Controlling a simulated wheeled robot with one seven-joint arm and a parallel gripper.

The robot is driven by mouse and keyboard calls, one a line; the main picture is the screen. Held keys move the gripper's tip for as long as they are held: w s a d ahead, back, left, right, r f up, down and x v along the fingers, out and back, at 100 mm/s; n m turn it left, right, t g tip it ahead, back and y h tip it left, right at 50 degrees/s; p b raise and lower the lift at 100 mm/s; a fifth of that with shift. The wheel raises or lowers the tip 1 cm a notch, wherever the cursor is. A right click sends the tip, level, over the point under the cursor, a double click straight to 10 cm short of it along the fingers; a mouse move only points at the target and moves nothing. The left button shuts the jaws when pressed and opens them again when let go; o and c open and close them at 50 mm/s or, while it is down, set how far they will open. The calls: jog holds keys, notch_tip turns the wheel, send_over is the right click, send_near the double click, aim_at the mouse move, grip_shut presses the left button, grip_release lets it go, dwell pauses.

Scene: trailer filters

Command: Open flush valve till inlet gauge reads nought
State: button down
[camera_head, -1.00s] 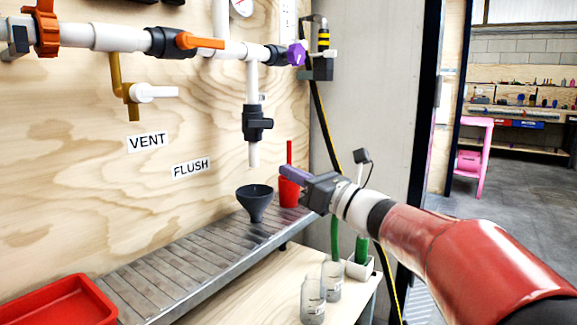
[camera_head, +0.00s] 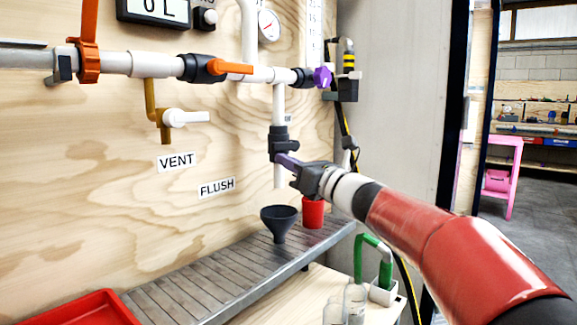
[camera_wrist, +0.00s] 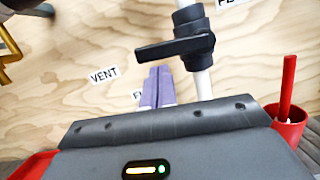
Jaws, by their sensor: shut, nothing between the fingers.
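The flush valve (camera_head: 279,141) is a black valve on the white vertical pipe above the FLUSH label (camera_head: 216,187). In the wrist view its black lever (camera_wrist: 172,49) sticks out to the left, crosswise to the pipe. My gripper (camera_head: 283,160) has purple fingers, shut and empty, just below the valve beside the pipe. In the wrist view the fingertips (camera_wrist: 158,75) are under the lever; I cannot tell whether they touch it. A round white gauge (camera_head: 268,25) with a red needle is at the top; its reading is too small to tell.
A black funnel (camera_head: 279,222) and a red cup (camera_head: 313,213) stand on the slatted metal shelf (camera_head: 220,277) below. An orange-handled valve (camera_head: 210,68), a purple knob (camera_head: 322,78) and the white-handled vent valve (camera_head: 185,117) are nearby. A red tray (camera_head: 85,309) is at lower left.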

jog(key=shift+r+m+p, duration=0.2)
jog(key=shift+m+p, duration=0.25)
jog(key=shift+m, duration=0.05)
jog(key=shift+s+a+r+m+t+h+p, duration=0.15)
jog(key=shift+r+m+t+h+p, duration=0.2)
jog(key=shift+m+p, duration=0.2)
jog(key=r+m+p, duration=0.1)
jog(key=m+p, duration=0.1)
jog(key=p, duration=0.1)
jog(key=shift+r+m+t+h, duration=0.35)
jog(key=shift+w+d+r+m+h+p, duration=0.25)
jog(key=shift+r+m+p, duration=0.5)
jog(key=shift+p, duration=0.5)
jog(key=shift+w+d+r+m+h+p, duration=0.25)
jog(key=shift+r+m+p, duration=0.5)
jog(key=shift+p, duration=0.55)
jog(key=shift+w+d+r+m+h+p, duration=0.25)
jog(key=shift+r+m+p, duration=0.5)
jog(key=shift+p, duration=0.5)
jog(key=shift+w+r, duration=0.1)
jog(key=shift+w, duration=0.05)
